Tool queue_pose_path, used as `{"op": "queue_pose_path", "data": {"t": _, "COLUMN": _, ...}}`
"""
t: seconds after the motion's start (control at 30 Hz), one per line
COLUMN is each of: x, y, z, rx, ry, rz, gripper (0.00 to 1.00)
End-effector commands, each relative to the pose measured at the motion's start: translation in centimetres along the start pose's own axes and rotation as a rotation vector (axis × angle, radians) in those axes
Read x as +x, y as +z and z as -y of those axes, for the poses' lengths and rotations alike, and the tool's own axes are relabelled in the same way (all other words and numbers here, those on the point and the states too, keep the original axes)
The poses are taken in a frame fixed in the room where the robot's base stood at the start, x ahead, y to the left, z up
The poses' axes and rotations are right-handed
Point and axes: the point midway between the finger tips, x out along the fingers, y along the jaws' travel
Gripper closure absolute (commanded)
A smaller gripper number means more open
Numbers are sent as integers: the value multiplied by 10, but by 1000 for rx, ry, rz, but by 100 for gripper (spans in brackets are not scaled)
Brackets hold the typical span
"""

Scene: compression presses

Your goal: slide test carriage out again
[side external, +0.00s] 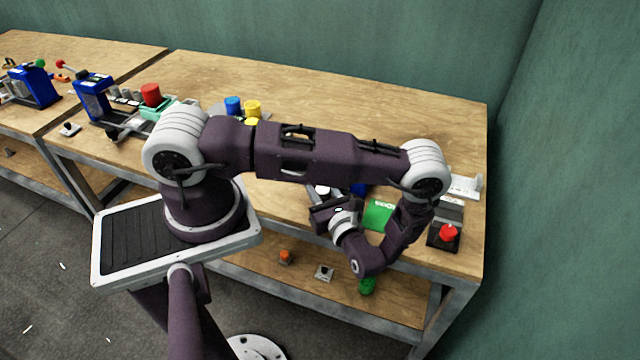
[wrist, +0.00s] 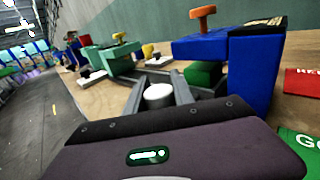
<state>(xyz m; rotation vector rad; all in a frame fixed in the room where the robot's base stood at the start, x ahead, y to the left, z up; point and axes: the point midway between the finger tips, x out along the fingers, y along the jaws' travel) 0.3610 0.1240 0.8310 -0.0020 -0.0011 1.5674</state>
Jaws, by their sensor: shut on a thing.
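In the wrist view my gripper (wrist: 158,84) has its two grey fingers on either side of a pale round knob (wrist: 158,95), which I take for the test carriage's handle, and is shut on it. The blue press (wrist: 250,75) stands just right of the fingers, with an orange T-shaped handle (wrist: 203,16) on top. A green block (wrist: 203,73) sits low under the press head, beside the right finger. The rest of the carriage is hard to make out. In the side view my arm hides most of the press (side external: 358,189); my gripper (side external: 322,192) is partly hidden.
A green card (side external: 380,215) and a red button on a dark box (side external: 448,233) lie right of my gripper. Blue and yellow cylinders (side external: 252,108) stand farther back left. Another blue press (side external: 92,97) stands at the left. The back of the table is clear.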

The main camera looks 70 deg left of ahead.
Motion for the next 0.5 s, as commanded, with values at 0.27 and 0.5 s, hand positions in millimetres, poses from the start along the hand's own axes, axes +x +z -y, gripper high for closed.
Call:
{"op": "queue_pose_path", "data": {"t": 0.27, "x": 52, "y": 0, "z": -52, "rx": 8, "ry": 1, "rz": 3, "gripper": 100}}
{"op": "queue_pose_path", "data": {"t": 0.5, "x": 78, "y": -1, "z": -79, "rx": 4, "ry": 3, "rz": -1, "gripper": 100}}
